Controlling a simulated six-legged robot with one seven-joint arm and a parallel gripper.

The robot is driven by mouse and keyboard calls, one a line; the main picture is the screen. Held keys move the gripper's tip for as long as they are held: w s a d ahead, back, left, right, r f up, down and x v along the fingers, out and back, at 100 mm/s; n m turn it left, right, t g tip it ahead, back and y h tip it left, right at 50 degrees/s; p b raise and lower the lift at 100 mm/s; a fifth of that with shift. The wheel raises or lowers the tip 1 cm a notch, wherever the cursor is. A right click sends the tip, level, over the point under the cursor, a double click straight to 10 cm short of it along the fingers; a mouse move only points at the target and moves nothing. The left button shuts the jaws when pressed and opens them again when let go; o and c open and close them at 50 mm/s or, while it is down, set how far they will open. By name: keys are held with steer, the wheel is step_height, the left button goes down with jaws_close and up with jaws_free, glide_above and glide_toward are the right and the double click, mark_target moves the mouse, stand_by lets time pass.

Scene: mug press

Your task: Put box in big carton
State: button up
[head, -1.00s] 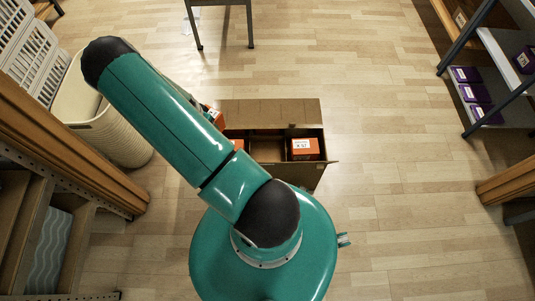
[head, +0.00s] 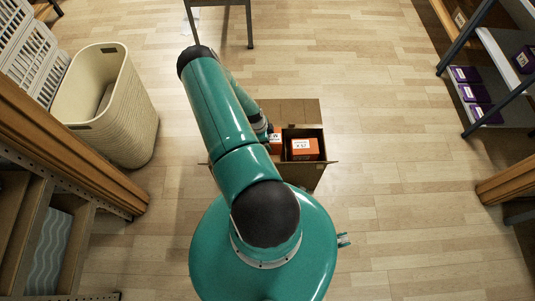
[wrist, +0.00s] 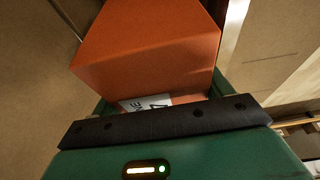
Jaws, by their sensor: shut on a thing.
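The big carton (head: 303,178) is an open brown cardboard box on the floor, with its flaps spread. An orange box with a white label (head: 304,151) sits inside at its right side. My gripper (head: 269,136) is over the carton, left of that box and partly hidden by my arm. It is shut on an orange box (head: 275,147), which shows beside the jaws at the carton opening. In the wrist view the held orange box (wrist: 150,45) fills the top middle, with part of a white label near the jaws. I cannot tell whether it touches the carton bottom.
A tall cream basket (head: 125,115) stands to the left, near white crates (head: 35,60). A shelf with purple boxes (head: 478,92) is at the right. A dark-legged table (head: 248,25) stands at the back. The floor right of the carton is clear.

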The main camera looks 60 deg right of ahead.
steer(key=x, duration=0.5)
steer(key=shift+w+a+f, duration=0.15)
steer(key=shift+w+a, duration=0.2)
steer(key=shift+w, duration=0.05)
steer(key=shift+w+f, duration=0.1)
steer(key=shift+f, duration=2.4)
steer(key=shift+f, duration=0.15)
steer(key=o, duration=1.3)
steer(key=v, duration=1.2)
steer(key=shift+r, duration=0.2)
